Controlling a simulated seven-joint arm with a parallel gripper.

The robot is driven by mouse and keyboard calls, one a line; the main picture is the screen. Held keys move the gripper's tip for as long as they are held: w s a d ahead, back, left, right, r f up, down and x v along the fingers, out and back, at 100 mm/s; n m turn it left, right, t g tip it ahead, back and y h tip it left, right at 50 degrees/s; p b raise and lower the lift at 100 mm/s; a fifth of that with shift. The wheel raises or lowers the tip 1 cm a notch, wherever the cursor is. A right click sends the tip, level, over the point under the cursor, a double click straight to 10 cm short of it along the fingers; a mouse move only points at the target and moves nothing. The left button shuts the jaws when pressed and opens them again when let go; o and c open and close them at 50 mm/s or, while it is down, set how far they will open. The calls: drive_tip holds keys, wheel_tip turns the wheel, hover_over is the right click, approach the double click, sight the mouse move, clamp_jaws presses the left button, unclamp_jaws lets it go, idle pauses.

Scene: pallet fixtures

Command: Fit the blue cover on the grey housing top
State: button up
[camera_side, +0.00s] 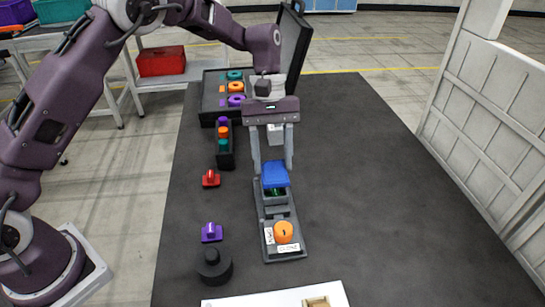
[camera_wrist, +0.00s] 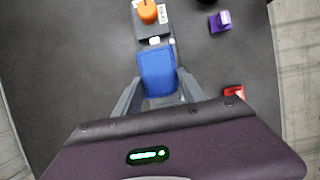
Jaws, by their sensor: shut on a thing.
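The blue cover (camera_side: 275,175) is a flat blue block held between the fingers of my gripper (camera_side: 273,168). It also shows in the wrist view (camera_wrist: 157,72) between my gripper's two fingers (camera_wrist: 158,88). The grey housing (camera_side: 275,213) is a long fixture on the dark table, with an orange knob (camera_side: 283,232) and white labels at its near end. The cover is over the far end of the housing and looks slightly tilted. A green part shows just below its near edge. Whether the cover touches the housing cannot be told; it hides the housing top beneath it.
Left of the housing stand a red part (camera_side: 211,179), a purple part (camera_side: 212,232) and a black round part (camera_side: 213,265). The table's right side (camera_side: 370,180) is clear.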

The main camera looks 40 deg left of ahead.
drive_tip(key=shift+f, duration=1.35)
idle(0.5)
drive_tip(key=o, duration=1.4)
drive_tip(key=shift+c, duration=1.2)
drive_tip(key=shift+r, duration=4)
